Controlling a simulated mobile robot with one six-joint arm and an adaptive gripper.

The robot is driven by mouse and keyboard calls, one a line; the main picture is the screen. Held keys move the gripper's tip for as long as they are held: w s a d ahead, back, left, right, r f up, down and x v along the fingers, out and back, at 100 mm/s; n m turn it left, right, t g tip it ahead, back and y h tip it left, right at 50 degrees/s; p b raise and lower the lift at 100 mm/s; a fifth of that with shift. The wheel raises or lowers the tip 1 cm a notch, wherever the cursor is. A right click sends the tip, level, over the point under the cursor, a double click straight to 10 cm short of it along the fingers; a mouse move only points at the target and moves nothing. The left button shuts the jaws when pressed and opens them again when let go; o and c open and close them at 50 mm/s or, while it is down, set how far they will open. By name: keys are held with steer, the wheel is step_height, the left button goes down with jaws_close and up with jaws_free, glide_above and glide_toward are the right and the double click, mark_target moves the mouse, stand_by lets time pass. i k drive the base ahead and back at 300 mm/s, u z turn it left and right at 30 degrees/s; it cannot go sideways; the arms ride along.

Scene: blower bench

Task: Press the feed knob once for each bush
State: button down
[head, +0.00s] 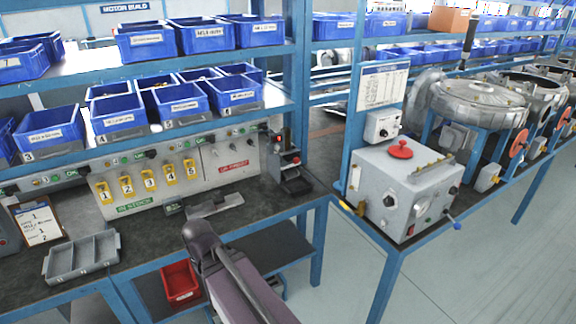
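No knob in the head view carries a readable "feed" label. A round red knob (401,150) sits on top of a grey machine box (405,185) on the right bench, with dark knobs on the box's sides. A dark knob (151,153) shows on the left bench's back panel (228,170). I cannot pick out any bush. An order card (38,222) stands at the far left; its small print is too blurred to read. My arm reaches up from the bottom middle in front of the left bench. I do not see my gripper's fingers.
A grey divided tray (82,258) lies on the left bench. Yellow tags (148,180) hang on the back panel. Blue bins (120,113) fill the shelves. A red bin (180,281) is below; open floor lies right.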

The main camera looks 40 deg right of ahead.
mark_target(294, 157)
steer(key=u, duration=0.75)
steer(key=k, duration=1.15)
steer(key=z, duration=1.05)
steer(key=i, duration=0.75)
steer(key=u, duration=0.05)
